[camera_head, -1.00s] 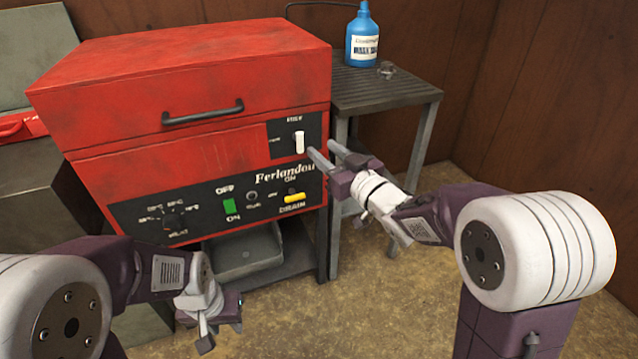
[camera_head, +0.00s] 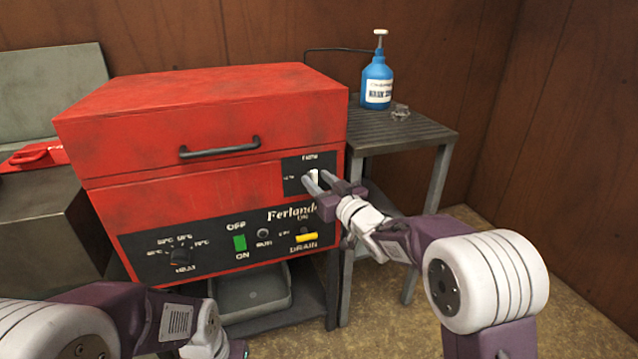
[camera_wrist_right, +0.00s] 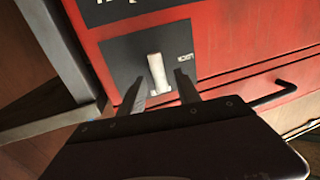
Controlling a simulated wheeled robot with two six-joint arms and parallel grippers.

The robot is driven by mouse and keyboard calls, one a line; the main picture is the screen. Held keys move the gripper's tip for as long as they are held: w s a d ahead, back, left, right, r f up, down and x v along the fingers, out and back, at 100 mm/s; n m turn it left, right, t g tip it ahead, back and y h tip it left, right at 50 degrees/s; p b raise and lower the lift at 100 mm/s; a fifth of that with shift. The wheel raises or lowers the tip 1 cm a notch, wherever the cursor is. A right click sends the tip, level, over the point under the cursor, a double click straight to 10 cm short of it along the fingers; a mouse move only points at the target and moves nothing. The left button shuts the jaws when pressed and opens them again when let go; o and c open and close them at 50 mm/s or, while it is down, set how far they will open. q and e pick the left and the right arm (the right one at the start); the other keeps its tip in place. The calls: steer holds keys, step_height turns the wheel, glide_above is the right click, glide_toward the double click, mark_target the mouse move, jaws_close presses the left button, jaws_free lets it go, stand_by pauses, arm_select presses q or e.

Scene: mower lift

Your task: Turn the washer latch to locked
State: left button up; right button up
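The red washer (camera_head: 200,110) stands in front of me with its lid down. Its white latch handle (camera_head: 314,177) is on a small black plate (camera_head: 292,187) at the upper right of the front. The handle points up and down; it also shows in the right wrist view (camera_wrist_right: 157,73). My right gripper (camera_head: 322,182) is at the latch, open, with one finger on each side of the handle in the wrist view (camera_wrist_right: 158,88). I cannot tell whether a finger touches it. My left arm is low at the left; its gripper (camera_head: 240,349) is mostly cut off by the bottom edge.
A slatted side table (camera_head: 425,135) holds a blue pump bottle (camera_head: 377,82) and a small clear object (camera_head: 400,112), right of the washer. A grey tray (camera_head: 250,292) sits below the washer. The lower panel has a green switch (camera_head: 240,242) and yellow drain lever (camera_head: 306,237).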

jaws_close()
steer(key=shift+n, duration=0.3)
steer(key=shift+s+a+n, duration=0.1)
steer(key=shift+n, duration=0.8)
steer(key=shift+a+n+g+h, duration=0.15)
steer(key=shift+n+g+h, duration=0.2)
steer(key=shift+n, duration=0.55)
steer(key=shift+s+a+f+n+h+b, duration=0.15)
steer(key=shift+n+h+b, duration=0.4)
steer(key=shift+n+b, duration=1.4)
steer(key=shift+a+f+n+h+b, duration=0.2)
steer(key=shift+n+h+b, duration=0.35)
steer(key=shift+n+b, duration=1.35)
steer(key=shift+s+a+f+n+h+b, duration=0.15)
steer(key=shift+n+h+b, duration=0.4)
steer(key=shift+n+b, duration=1.4)
steer(key=shift+w+r, duration=0.1)
